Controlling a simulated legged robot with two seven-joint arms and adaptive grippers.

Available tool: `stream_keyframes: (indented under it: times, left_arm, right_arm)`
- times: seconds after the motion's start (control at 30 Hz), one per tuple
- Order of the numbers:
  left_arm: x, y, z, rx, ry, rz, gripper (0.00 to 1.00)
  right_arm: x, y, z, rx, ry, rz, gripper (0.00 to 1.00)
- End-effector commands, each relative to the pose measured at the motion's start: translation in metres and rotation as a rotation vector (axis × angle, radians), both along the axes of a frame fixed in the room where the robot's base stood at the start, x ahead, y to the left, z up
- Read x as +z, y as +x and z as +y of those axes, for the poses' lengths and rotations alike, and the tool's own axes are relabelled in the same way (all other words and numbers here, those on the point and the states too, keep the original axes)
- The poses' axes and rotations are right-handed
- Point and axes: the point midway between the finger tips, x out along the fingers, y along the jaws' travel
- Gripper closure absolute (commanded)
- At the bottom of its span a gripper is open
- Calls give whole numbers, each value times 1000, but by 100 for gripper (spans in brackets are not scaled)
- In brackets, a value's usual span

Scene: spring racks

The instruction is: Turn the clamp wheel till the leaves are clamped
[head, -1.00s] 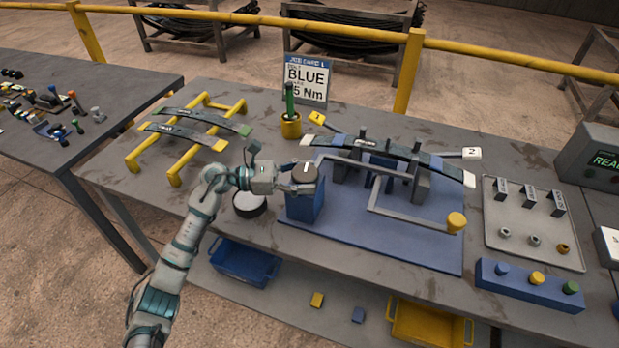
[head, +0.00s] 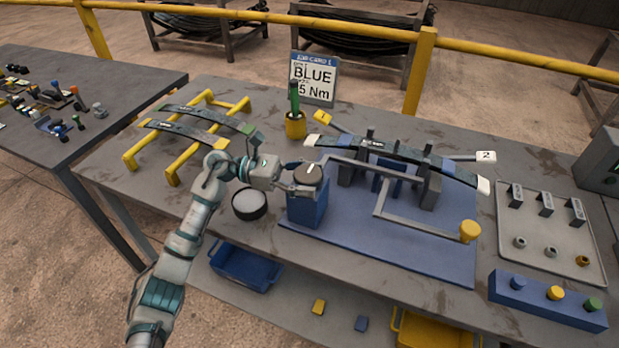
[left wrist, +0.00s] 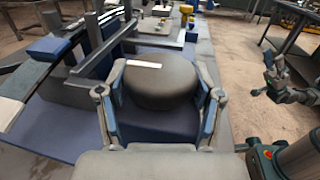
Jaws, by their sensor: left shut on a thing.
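The clamp wheel is a dark round knob (head: 309,174) with a white mark, on top of a blue block (head: 307,208) at the left end of the blue fixture plate (head: 440,255). My left gripper (head: 303,186) is shut on the wheel from the left. In the left wrist view the wheel (left wrist: 160,85) sits between its two fingers. The stacked dark leaves (head: 405,153) with pale tips lie across the grey uprights of the fixture. Whether they are pressed tight cannot be told. Part of what looks like my right gripper (left wrist: 283,88) shows in the left wrist view.
A grey crank rod with a yellow knob (head: 470,231) crosses the plate. A yellow rack (head: 128,162) with dark leaves stands at left. A round dark-rimmed dish (head: 249,204) lies below my left wrist. A parts tray (head: 536,225) and button box (head: 545,300) are at right.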

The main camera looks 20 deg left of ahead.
Motion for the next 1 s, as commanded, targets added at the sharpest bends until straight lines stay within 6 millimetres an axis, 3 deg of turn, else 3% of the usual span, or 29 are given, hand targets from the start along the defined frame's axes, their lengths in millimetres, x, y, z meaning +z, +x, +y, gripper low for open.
stream_keyframes:
  times: [0.03, 0.13, 0.57, 1.0]
  left_arm:
    - [3, 1, 2, 9, -4, -2, 31]
    - [2, 1, 2, 8, -4, -2, 8]
    - [1, -1, 8, 4, -1, -1, 8]
    - [0, -14, 98, 7, -3, 1, 8]
  right_arm:
    - [0, 0, 0, 0, 0, 0, 60]
    - [0, 0, 0, 0, 0, 0, 60]
    - [1, -3, -1, 0, 2, -2, 60]
    - [1, -3, 0, 0, 1, -2, 60]
